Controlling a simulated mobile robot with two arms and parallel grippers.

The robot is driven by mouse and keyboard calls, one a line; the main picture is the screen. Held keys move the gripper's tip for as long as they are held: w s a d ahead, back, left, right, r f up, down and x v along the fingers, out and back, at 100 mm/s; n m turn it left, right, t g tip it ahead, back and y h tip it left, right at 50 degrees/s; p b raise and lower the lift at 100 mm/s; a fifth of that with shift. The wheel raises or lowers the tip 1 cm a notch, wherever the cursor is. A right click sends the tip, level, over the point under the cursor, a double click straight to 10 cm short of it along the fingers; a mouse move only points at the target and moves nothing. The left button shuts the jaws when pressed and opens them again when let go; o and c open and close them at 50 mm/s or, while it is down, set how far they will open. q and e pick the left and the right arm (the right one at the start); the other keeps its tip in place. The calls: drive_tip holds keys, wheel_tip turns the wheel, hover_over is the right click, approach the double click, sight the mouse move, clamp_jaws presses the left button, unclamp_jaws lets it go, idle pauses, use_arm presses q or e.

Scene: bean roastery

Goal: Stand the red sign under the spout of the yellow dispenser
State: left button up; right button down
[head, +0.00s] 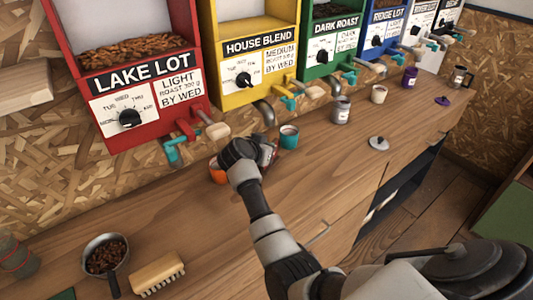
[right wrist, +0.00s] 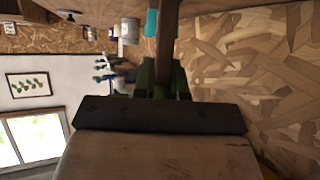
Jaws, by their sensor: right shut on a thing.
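The yellow dispenser (head: 256,50), labelled House Blend, stands on the back wall between a red and a green one. Its grey curved spout (head: 266,113) hangs above the counter. My right gripper (head: 262,155) is shut, low over the counter, below and slightly in front of that spout. It holds a small thing with red and white parts, seemingly the red sign (head: 270,153), mostly hidden by the gripper. In the right wrist view a dark reddish-brown strip, apparently the sign edge-on (right wrist: 168,40), sticks out between the fingers. Whether it touches the counter cannot be told. My left gripper is not in view.
An orange cup (head: 217,173) sits just left of my right gripper, and a teal cup (head: 289,138) just right. A grey canister (head: 340,112) and a lid (head: 378,143) lie farther right. A bean scoop (head: 106,256) and a brush (head: 158,273) are at front left.

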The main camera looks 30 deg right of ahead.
sight(265, 170)
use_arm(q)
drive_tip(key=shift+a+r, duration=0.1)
use_arm(e)
drive_tip(key=shift+f, duration=1.1)
drive_tip(key=c, duration=1.2)
unclamp_jaws()
drive_tip(key=shift+f, duration=0.15)
drive_tip(key=shift+o, duration=0.2)
